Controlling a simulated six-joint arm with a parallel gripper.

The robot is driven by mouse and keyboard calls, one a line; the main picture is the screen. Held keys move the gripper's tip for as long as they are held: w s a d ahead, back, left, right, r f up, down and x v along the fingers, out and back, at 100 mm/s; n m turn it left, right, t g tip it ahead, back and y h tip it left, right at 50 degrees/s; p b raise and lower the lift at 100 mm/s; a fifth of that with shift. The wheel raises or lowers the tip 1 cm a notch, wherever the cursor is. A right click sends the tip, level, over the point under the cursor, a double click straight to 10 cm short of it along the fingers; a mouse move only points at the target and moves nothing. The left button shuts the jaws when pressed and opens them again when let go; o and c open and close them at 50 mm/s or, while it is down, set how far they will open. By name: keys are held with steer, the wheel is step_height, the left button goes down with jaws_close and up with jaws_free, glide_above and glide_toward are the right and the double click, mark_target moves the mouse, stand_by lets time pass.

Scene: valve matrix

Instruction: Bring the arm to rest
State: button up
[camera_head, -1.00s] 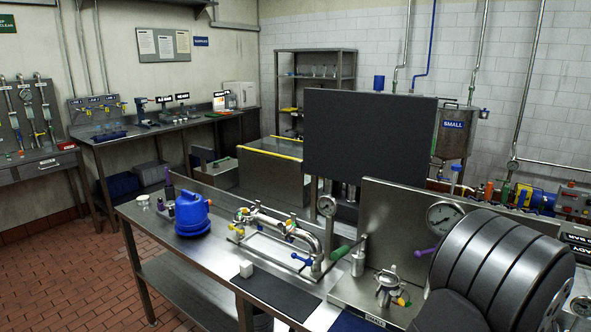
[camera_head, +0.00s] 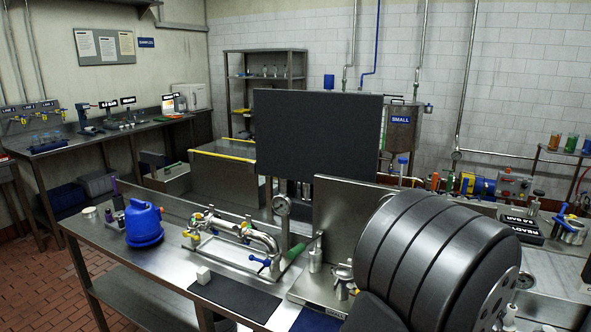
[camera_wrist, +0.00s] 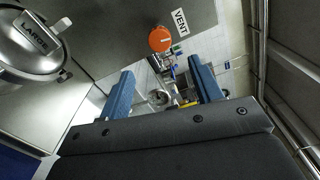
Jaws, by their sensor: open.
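My gripper (camera_wrist: 161,72) shows in the wrist view as two blue fingers, spread apart with nothing held between them. Beyond them, apart from the fingers, are an orange round knob (camera_wrist: 160,39) and a VENT label (camera_wrist: 180,22). A steel vessel marked LARGE (camera_wrist: 35,42) is at the upper left of the wrist view. In the head view, a large dark ribbed part of my arm (camera_head: 435,255) fills the lower right. My gripper is hidden or out of frame there.
A dark upright panel (camera_head: 318,133) stands behind. A steel plate (camera_head: 335,210) stands close to my arm.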

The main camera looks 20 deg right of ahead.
steer(key=x, duration=1.2)
steer(key=shift+w+d+f, duration=0.1)
steer(key=shift+f, duration=0.05)
steer(key=shift+w+d, duration=0.2)
steer(key=shift+d, duration=0.05)
steer(key=shift+s+a+m, duration=0.1)
steer(key=shift+m, duration=0.6)
steer(key=m, duration=1)
steer(key=shift+m, duration=1.9)
